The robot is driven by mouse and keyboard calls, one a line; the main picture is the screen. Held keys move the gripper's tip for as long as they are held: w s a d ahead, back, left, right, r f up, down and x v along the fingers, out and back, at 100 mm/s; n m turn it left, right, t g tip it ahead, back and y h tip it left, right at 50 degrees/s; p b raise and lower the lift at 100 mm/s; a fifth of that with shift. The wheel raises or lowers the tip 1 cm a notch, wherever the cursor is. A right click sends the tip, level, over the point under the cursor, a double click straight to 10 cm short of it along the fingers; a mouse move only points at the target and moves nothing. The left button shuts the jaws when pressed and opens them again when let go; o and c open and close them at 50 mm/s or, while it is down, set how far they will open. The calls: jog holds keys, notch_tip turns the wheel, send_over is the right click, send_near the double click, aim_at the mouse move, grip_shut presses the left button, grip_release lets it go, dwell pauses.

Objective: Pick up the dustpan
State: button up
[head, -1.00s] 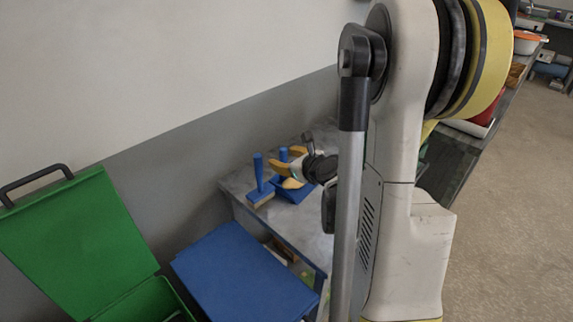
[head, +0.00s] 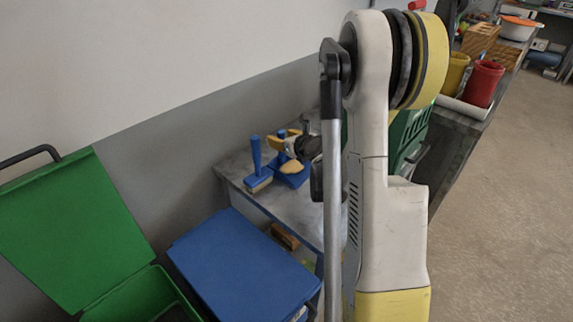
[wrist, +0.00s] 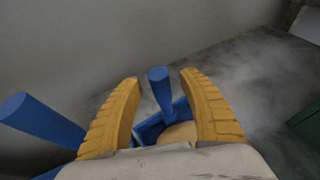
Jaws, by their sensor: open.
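The blue dustpan (head: 291,178) sits on the grey table top near its back left, with a yellowish round thing in its pan. In the wrist view the dustpan's upright blue handle (wrist: 160,90) stands between the two yellow fingers of my gripper (wrist: 160,85). The fingers are open, with a gap on both sides of the handle. In the head view my gripper (head: 284,143) is at the dustpan, and its fingers partly hide the handle. A blue-handled brush (head: 257,170) stands just left of the dustpan; its handle also shows in the wrist view (wrist: 40,120), outside the left finger.
The wall rises close behind the grey table (head: 308,205). A blue box (head: 240,265) and an open green bin (head: 75,210) stand in front and to the left. A green crate (head: 405,135) and red container (head: 483,83) are to the right.

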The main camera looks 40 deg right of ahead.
jog(key=shift+w+f, duration=0.15)
jog(key=shift+w, duration=0.15)
jog(key=c, duration=1)
grip_shut()
jog(key=shift+r, duration=0.2)
